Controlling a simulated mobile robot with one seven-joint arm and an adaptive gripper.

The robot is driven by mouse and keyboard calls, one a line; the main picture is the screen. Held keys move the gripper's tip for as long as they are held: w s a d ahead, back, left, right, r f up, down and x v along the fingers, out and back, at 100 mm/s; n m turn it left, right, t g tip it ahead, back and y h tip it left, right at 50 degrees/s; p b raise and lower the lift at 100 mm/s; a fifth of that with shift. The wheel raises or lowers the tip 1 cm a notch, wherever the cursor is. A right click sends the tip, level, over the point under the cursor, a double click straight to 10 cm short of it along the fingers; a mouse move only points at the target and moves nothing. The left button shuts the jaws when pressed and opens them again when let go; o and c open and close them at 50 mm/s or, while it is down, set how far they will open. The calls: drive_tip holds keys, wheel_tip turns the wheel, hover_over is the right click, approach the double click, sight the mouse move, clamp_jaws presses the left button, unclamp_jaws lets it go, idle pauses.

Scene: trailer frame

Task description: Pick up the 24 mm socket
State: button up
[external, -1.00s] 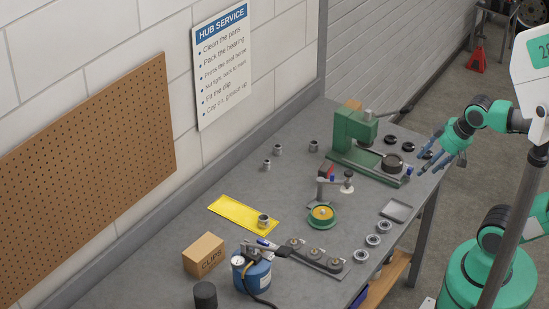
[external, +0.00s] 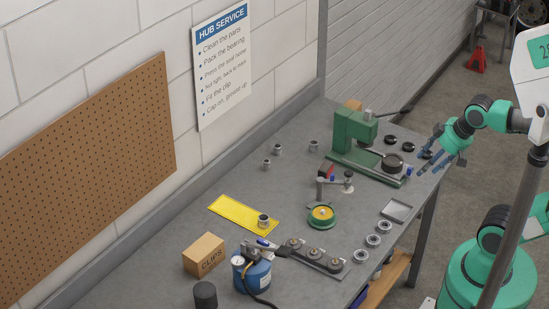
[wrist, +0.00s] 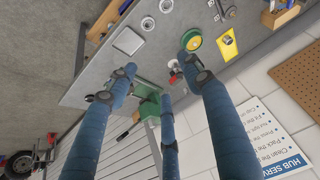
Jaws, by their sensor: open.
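Several small silver sockets stand on the grey bench in the external view: a left one (external: 266,164), a middle one (external: 277,149), a right one (external: 313,146), and one on the yellow mat (external: 263,220). No size marking is legible, so I cannot tell which is 24 mm. My gripper (external: 434,155) is open and empty, at the bench's right edge beside the green press, well away from the sockets. In the wrist view its blue fingers (wrist: 164,82) are spread, with bench and floor beyond them.
The green press (external: 352,135) stands between my gripper and the back sockets. A green-rimmed hub (external: 321,214), a metal post fixture (external: 334,187), bearing rings (external: 373,239), a shallow tray (external: 397,210) and a clips box (external: 204,255) occupy the bench. Bare bench surrounds the back sockets.

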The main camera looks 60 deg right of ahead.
drive_tip(key=w+d+r+g+p, duration=0.1)
drive_tip(key=w+d+r+p, duration=0.2)
drive_tip(key=w, duration=0.5)
drive_tip(key=w+r+p, duration=0.2)
drive_tip(key=w+r, duration=0.3)
drive_tip(key=w, duration=0.4)
drive_tip(key=w+d+m+g+p, duration=0.1)
drive_tip(key=w+d+p, duration=0.2)
drive_tip(key=w, duration=0.5)
drive_tip(key=w+d+g+p, duration=0.1)
drive_tip(key=w+d+p, duration=0.15)
drive_tip(key=w, duration=0.55)
drive_tip(key=w+d+f+g+p, duration=0.1)
drive_tip(key=w+d+f+p, duration=0.1)
drive_tip(key=w+d+f, duration=0.4)
drive_tip(key=w+d+f+p, duration=0.1)
drive_tip(key=w+f+p, duration=0.2)
drive_tip(key=w, duration=0.6)
drive_tip(key=w+d+f+p, duration=0.2)
drive_tip(key=w+d+f, duration=0.2)
drive_tip(key=f, duration=0.4)
drive_tip(key=w+d+f+m+g+p, duration=0.1)
drive_tip(key=w+d+f, duration=0.3)
drive_tip(key=f, duration=0.4)
drive_tip(key=shift+d+f+g+p, duration=0.15)
drive_tip(key=shift+f+g+p, duration=0.15)
drive_tip(key=shift+p, duration=0.4)
